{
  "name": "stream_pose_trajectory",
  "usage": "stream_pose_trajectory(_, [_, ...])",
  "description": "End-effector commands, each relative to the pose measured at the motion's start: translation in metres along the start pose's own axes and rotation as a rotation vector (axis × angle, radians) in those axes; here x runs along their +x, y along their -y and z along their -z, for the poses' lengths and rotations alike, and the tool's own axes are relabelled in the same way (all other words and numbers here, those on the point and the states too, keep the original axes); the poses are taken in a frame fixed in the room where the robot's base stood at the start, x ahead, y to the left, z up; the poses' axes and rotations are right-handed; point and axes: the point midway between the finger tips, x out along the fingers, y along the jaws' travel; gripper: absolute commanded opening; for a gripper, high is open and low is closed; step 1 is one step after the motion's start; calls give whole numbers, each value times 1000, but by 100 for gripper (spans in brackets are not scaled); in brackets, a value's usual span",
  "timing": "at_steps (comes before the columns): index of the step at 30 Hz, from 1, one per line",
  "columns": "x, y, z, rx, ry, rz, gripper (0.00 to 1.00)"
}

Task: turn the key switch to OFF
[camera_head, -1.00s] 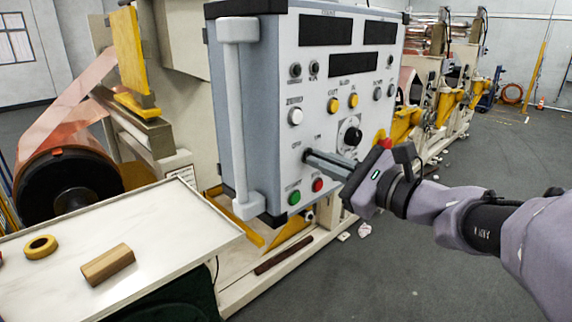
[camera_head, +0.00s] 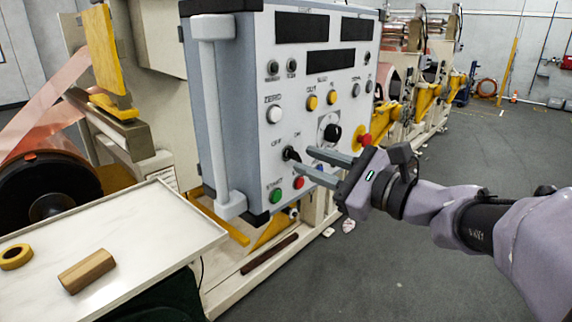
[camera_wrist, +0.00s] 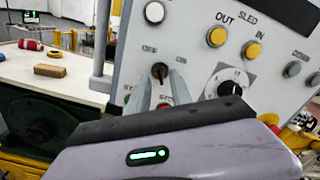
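The key switch (camera_head: 290,154) is a small black key on the front of the grey control box (camera_head: 240,100), with small labels above it. It also shows in the wrist view (camera_wrist: 160,71), where its grip looks roughly upright; I cannot tell surely which label it points to. My gripper (camera_head: 303,160) is open, with two grey fingers reaching toward the panel. In the wrist view my fingers (camera_wrist: 161,80) stand apart to the left and right of the key, with nothing held between them. The fingertips look just short of the key, and I see no contact.
A green button (camera_head: 276,196) and a red button (camera_head: 298,183) lie below the key. A black dial (camera_head: 332,133) and a red emergency knob (camera_head: 364,139) are to its right. A white table (camera_head: 130,235) with a wooden block (camera_head: 87,271) and yellow tape roll (camera_head: 15,256) stands left.

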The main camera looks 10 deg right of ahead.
Motion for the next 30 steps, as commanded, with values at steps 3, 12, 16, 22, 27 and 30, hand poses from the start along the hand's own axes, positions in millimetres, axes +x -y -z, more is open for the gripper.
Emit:
stream_pose_trajectory(3, [-36, 2, 0, -1, -5, 8, 26])
stream_pose_trajectory(12, [-125, 1, 1, 1, -4, 6, 26])
stream_pose_trajectory(16, [-143, 0, 0, -1, -2, 2, 26])
stream_pose_trajectory(22, [-148, 0, 0, 0, 0, 0, 26])
stream_pose_trajectory(27, [-146, -3, 0, -4, -4, -11, 26])
stream_pose_trajectory(30, [-127, -44, 10, -65, -67, -159, 26])
